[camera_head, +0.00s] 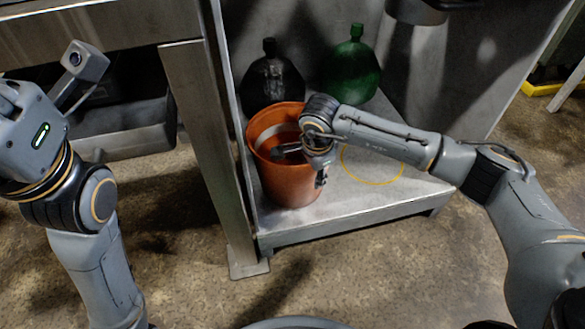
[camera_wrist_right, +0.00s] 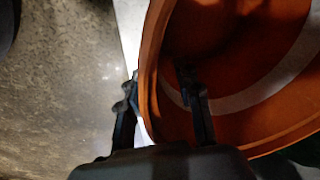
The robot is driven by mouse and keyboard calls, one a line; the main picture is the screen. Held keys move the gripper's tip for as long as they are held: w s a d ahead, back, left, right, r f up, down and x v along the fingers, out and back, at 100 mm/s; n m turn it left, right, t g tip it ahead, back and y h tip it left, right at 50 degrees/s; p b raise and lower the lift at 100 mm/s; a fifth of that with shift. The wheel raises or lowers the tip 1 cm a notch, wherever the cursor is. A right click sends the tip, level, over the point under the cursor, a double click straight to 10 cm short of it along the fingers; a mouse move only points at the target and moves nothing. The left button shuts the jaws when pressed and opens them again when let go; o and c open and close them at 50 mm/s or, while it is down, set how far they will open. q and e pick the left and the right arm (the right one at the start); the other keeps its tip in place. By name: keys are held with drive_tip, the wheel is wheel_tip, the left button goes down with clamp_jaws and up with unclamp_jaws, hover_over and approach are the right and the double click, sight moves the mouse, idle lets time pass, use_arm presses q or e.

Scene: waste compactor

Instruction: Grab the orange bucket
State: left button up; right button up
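The orange bucket (camera_head: 285,185) stands upright on a low metal platform (camera_head: 385,205). It is open at the top, with a pale band inside. My right gripper (camera_head: 306,163) is at the right side of its rim, pointing down. In the right wrist view, the gripper (camera_wrist_right: 160,88) is open and straddles the wall of the bucket (camera_wrist_right: 240,125). One finger is inside the bucket and the other is outside, close to the rim. A gap shows between the inner finger and the wall. My left gripper's fingers are not in view; only the left wrist shows.
A dark bottle (camera_head: 272,85) and a green bottle (camera_head: 352,72) stand behind the bucket on the platform. A metal post (camera_head: 205,130) rises close to the bucket's left. A yellow ring (camera_head: 372,183) marks clear platform at the right. The floor in front is free.

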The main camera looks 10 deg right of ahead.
drive_tip(key=shift+c, duration=0.2)
clamp_jaws()
drive_tip(key=shift+r, duration=0.15)
